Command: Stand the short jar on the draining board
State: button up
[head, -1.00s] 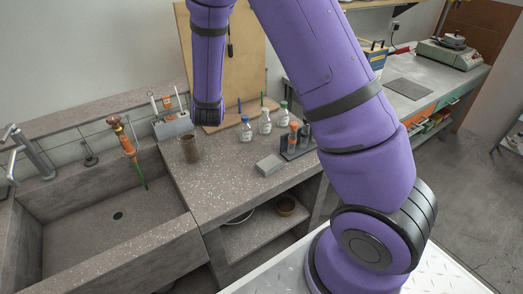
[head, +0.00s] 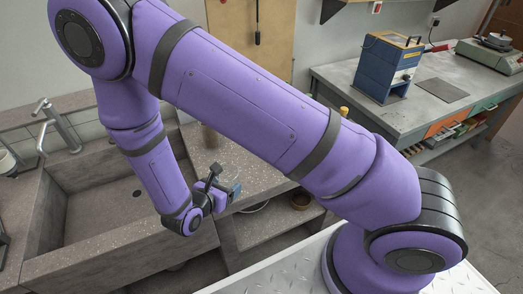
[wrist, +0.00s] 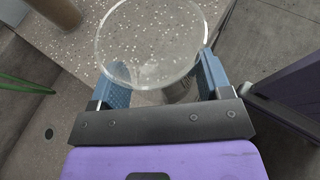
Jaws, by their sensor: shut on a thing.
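A clear, round glass jar (wrist: 150,45), which I take for the short jar, is between the blue fingers of my gripper (wrist: 158,85) in the wrist view. I look down on its round rim, and part of its side shows below. In the head view my gripper (head: 230,190) is low over the front edge of the speckled worktop (head: 262,178) beside the sink, which I take for the draining board. The jar is hard to make out there. The wrist view shows the speckled surface (wrist: 82,50) behind the jar; whether the jar touches it I cannot tell.
The sink (head: 100,215) with its drain hole lies left of the worktop. A brown cylinder (wrist: 60,12) stands on the worktop, left of the jar. My arm hides much of the worktop's back.

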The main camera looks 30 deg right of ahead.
jog(key=w+d, duration=0.3)
jog(key=w+d+f, duration=0.1)
jog(key=w+d, duration=0.2)
jog(key=w, duration=0.1)
jog(key=w+d, duration=0.3)
jog(key=shift+w+d+f, duration=0.1)
jog(key=shift+w+f, duration=0.05)
jog(key=shift+w, duration=0.2)
jog(key=shift+w+d+f, duration=0.15)
jog(key=shift+w+f, duration=0.05)
jog(key=shift+f, duration=0.7)
jog(key=shift+w+d+f, duration=0.15)
jog(key=shift+f, duration=0.75)
jog(key=o, duration=1.3)
jog(key=shift+f, duration=0.1)
jog(key=shift+s+a+r, duration=0.1)
jog(key=shift+a+r, duration=0.1)
jog(key=v, duration=1.1)
jog(key=shift+s+a, duration=0.2)
